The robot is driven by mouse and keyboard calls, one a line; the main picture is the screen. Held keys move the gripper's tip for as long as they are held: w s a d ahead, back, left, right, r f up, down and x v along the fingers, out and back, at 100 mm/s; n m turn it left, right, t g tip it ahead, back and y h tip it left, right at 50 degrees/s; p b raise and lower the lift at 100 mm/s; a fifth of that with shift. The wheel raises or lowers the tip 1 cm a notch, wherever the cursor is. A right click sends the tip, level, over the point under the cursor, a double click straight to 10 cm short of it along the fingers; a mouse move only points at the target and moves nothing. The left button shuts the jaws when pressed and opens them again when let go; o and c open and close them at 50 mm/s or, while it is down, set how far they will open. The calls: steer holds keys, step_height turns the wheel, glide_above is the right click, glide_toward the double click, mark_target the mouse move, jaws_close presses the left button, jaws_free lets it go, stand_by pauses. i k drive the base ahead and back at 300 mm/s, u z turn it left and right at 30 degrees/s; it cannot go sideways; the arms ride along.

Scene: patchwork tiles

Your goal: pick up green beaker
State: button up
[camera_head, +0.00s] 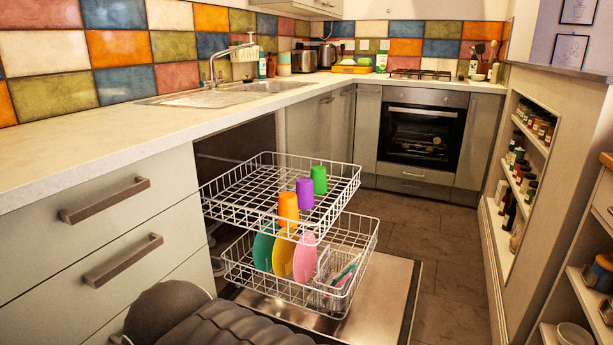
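The green beaker (319,180) stands at the right side of the upper dishwasher rack (235,217). It looks upside down, with its closed end up. A purple beaker (305,194) stands just in front of it, and an orange beaker (288,208) stands in front of that, forming a row. My dark arm shows at the bottom of the picture, well below and in front of the racks. My gripper's fingers are not in view.
The lower rack (365,262) holds teal, yellow and pink plates and a cutlery basket (335,280). The open dishwasher door (384,300) lies low beneath it. The counter (90,150) runs along the left. Open floor (440,250) lies to the right, before a shelf unit (520,180).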

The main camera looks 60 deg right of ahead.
mark_target(318, 174)
steer(key=z, duration=0.6)
steer(key=i, duration=0.9)
steer(key=z, duration=1.3)
steer(key=i, duration=0.45)
steer(key=z, duration=0.4)
